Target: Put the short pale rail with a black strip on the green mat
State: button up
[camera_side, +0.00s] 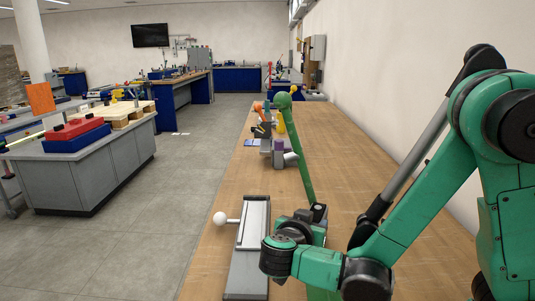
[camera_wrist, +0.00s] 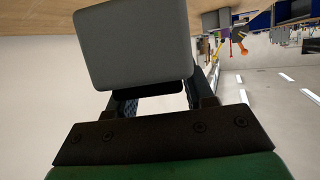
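A long pale grey rail-like piece (camera_side: 253,226) with a dark strip along its left side lies on the wooden table in the side view. I cannot tell whether it is the short pale rail of the task. My gripper (camera_side: 318,212) is small and partly hidden by my green wrist, just right of this piece. In the wrist view, a grey block (camera_wrist: 135,45) fills the space before my black fingers and hides their tips, so I cannot tell whether it is held. No green mat shows clearly; a green patch (camera_side: 318,292) below my wrist is too cut off to identify.
A white ball on a short rod (camera_side: 220,218) sticks out left of the grey piece. Several coloured objects, including a purple-topped one (camera_side: 279,146), stand farther back. The table's right middle is clear (camera_side: 355,140).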

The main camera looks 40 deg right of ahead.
jog(key=o, duration=0.4)
